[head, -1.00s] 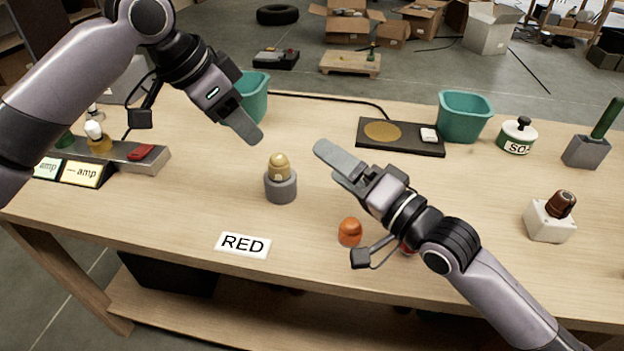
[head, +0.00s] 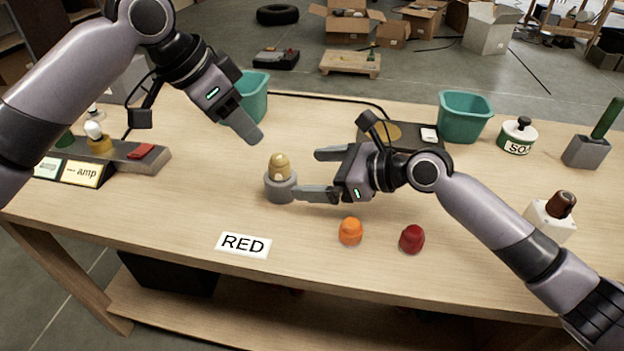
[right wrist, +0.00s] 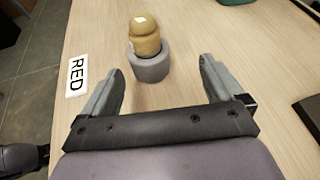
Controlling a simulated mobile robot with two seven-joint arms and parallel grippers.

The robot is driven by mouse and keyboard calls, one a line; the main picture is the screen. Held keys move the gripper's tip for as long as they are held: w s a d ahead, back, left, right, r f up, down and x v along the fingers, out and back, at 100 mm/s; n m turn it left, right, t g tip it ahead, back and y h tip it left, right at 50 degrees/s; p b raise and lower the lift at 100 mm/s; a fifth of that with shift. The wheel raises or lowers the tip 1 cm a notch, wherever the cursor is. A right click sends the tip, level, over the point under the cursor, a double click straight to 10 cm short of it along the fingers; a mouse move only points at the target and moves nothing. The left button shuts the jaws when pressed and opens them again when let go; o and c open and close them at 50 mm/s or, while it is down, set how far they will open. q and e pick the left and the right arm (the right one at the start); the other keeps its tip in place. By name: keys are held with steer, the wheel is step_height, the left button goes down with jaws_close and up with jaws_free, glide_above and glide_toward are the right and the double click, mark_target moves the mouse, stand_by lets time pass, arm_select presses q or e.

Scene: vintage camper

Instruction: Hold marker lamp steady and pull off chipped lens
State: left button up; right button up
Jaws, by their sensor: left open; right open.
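The marker lamp stands upright on the table: a grey round base (head: 281,188) with an amber-tan domed lens (head: 280,165) on top. In the right wrist view the lens (right wrist: 145,34) shows a pale chip mark near its top, above the grey base (right wrist: 150,68). My right gripper (head: 318,174) is open, just right of the lamp, its fingers pointing at it; one fingertip appears close to the base in the head view. In the right wrist view the lamp is ahead of the fingers, not between them. My left gripper (head: 254,138) is open and empty, above and left of the lamp.
An orange lens (head: 350,231) and a red lens (head: 412,239) stand at the front. A RED card (head: 243,244) lies front left. Teal bins (head: 464,117), a dark mat (head: 413,142), a solder pot (head: 518,136) and a white-based lamp (head: 550,222) stand around. A lamp rack (head: 122,155) is left.

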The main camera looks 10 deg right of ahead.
mark_target(271, 160)
steer(key=shift+s+a+f+m+g, duration=0.35)
steer(key=shift+a+f, duration=0.2)
steer(key=shift+a, duration=0.2)
steer(key=shift+x, duration=3.4)
steer(key=c, duration=1.2)
arm_select(q)
steer(key=o, duration=0.4)
steer(key=shift+c, duration=0.2)
steer(key=shift+w+d+f+m+g, duration=0.25)
steer(key=shift+w+d+f+m, duration=0.3)
steer(key=shift+f, duration=1.05)
steer(key=shift+w+d+f+m+g, duration=0.25)
steer(key=shift+d+f+m, duration=0.35)
steer(key=shift+f, duration=1.05)
steer(key=shift+w+d+f+m+g, duration=0.2)
steer(key=shift+w+d+f+m, duration=0.4)
steer(key=shift+f, duration=1)
